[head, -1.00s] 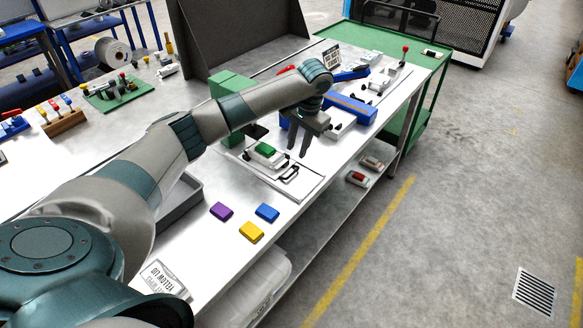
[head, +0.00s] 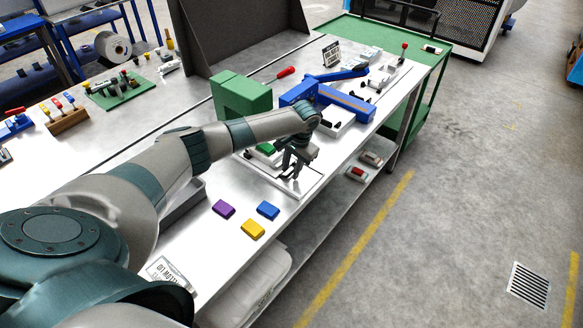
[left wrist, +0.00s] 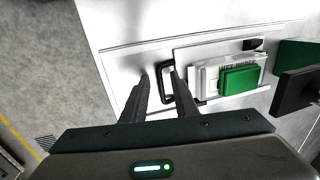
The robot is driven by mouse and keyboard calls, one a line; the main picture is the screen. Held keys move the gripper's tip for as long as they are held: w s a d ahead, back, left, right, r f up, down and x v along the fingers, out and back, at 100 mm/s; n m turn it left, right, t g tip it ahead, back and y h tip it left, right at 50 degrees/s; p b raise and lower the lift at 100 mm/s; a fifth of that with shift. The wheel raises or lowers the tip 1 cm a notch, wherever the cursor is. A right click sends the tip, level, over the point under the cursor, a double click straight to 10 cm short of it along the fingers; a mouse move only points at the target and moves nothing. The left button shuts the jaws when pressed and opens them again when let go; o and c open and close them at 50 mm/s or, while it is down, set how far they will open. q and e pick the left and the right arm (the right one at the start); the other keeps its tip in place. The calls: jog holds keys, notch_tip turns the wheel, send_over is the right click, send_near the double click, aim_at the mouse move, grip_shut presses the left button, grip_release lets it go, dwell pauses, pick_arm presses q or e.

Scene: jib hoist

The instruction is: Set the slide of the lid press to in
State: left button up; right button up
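The lid press (head: 240,92) is a green block on the table. Its slide plate (left wrist: 195,50) is pulled out in front, carrying a white box (left wrist: 205,78) with a green lid (left wrist: 240,78); the lid shows partly behind my arm in the head view (head: 266,148). A black loop handle (left wrist: 166,98) is on the slide's outer end. My left gripper (head: 292,170) is low over this end. In the left wrist view its fingers (left wrist: 161,78) are apart, one on each side of the handle, with a gap visible at the left finger. My right gripper is out of view.
Purple (head: 223,208), blue (head: 268,210) and yellow (head: 252,229) blocks lie on the table nearer me. A blue device (head: 346,103) stands beyond the press. A grey tray (head: 180,205) is partly behind my arm. The table's right edge runs close beside the slide.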

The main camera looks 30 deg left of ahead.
pick_arm(q)
jog(key=shift+c, duration=0.5)
grip_shut()
dwell(0.8)
